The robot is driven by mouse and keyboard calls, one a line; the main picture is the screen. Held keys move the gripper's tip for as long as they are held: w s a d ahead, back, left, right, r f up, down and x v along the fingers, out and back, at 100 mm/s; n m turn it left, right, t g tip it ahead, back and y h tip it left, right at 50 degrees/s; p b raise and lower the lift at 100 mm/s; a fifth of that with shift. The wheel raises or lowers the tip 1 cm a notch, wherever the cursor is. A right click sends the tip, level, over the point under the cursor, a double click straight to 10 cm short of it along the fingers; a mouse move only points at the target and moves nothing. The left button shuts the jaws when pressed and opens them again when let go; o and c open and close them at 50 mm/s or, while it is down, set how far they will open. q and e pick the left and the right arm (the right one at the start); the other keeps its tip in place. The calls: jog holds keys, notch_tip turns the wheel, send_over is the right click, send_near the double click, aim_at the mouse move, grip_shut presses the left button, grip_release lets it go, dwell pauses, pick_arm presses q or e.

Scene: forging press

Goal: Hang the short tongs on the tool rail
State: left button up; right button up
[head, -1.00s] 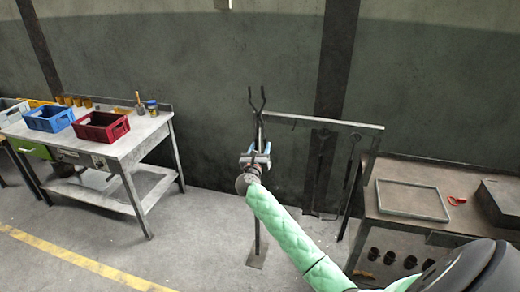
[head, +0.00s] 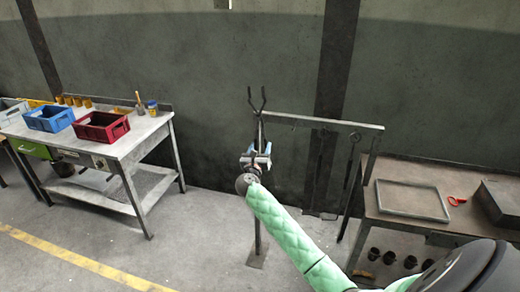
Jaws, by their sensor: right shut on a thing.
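The short tongs (head: 257,102) are dark and upright, with their forked end pointing up. My right gripper (head: 257,153) is shut on them, and its fingers hide part of them. The tool rail (head: 330,122) is a grey bar on posts in front of the dark wall. The tongs are at the rail's left end in the picture; I cannot tell whether they touch it. Other dark long tools (head: 352,165) hang from the rail to the right of my gripper. My left gripper is not in view.
A workbench (head: 140,138) at the left carries a blue crate (head: 48,122), a red crate (head: 100,134) and small yellow items. A table at the right holds a shallow tray (head: 412,201), a red object (head: 456,201) and a dark box (head: 500,205).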

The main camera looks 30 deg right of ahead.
jog(key=w+d+m+b, duration=0.2)
jog(key=w+d+b, duration=0.3)
jog(key=w+d, duration=0.25)
pick_arm(q)
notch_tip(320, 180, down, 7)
jog(key=b, duration=0.1)
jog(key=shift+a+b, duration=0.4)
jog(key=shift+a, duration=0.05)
pick_arm(e)
jog(key=shift+g, duration=0.3)
jog(key=shift+w+f, duration=0.2)
jog(key=shift+f, duration=0.9)
jog(key=shift+w+f, duration=0.2)
jog(key=shift+f, duration=0.9)
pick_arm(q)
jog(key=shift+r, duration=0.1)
pick_arm(e)
jog(key=shift+a, duration=0.1)
